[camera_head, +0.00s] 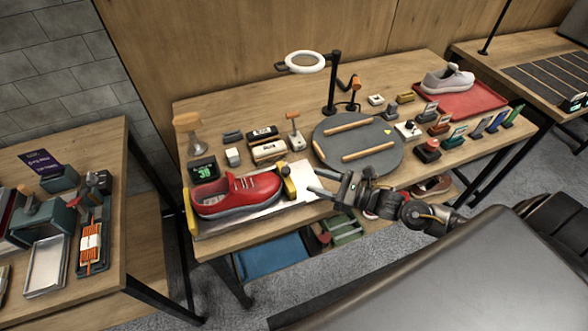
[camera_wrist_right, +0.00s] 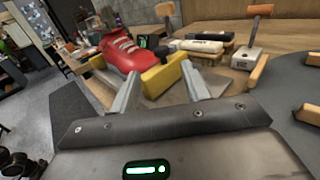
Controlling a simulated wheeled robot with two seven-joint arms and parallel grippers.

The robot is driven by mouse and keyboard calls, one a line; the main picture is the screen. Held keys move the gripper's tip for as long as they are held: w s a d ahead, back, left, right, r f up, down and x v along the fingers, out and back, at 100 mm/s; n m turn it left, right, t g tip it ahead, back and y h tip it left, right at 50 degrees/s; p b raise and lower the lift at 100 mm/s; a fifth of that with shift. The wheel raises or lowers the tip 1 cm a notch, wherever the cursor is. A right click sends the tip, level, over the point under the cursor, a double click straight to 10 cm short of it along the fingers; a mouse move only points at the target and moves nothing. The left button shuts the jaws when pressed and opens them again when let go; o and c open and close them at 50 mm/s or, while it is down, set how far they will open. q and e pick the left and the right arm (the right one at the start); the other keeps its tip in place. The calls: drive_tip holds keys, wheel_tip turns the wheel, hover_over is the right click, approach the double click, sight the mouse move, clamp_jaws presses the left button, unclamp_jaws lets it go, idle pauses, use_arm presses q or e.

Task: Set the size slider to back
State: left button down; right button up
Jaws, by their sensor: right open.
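The size slider (camera_head: 289,183) appears to be the yellow block with a dark part at the right end of the pale measuring board (camera_head: 250,216). A red sneaker (camera_head: 237,193) lies on this board, between the slider and a yellow end piece (camera_head: 191,212) on the left. My right gripper (camera_head: 311,181) is open just right of the slider, pointing at it. In the right wrist view the yellow slider (camera_wrist_right: 165,75) shows between the two open fingers, with the red sneaker (camera_wrist_right: 122,52) behind it. I cannot tell whether the fingers touch it. My left gripper is out of view.
A grey round turntable (camera_head: 330,150) with wooden bars sits right of the board. Brushes (camera_head: 268,151) and a small display (camera_head: 203,169) stand behind the sneaker. A ring lamp (camera_head: 302,62) rises at the back. A red mat (camera_head: 460,100) holds a pale shoe.

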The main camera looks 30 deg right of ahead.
sight(290, 172)
drive_tip(key=p+x, duration=0.2)
drive_tip(key=x, duration=0.5)
drive_tip(key=shift+w, duration=0.15)
drive_tip(key=shift+w+a+f, duration=0.1)
drive_tip(key=shift+w+a, duration=0.2)
drive_tip(key=shift+w, duration=0.1)
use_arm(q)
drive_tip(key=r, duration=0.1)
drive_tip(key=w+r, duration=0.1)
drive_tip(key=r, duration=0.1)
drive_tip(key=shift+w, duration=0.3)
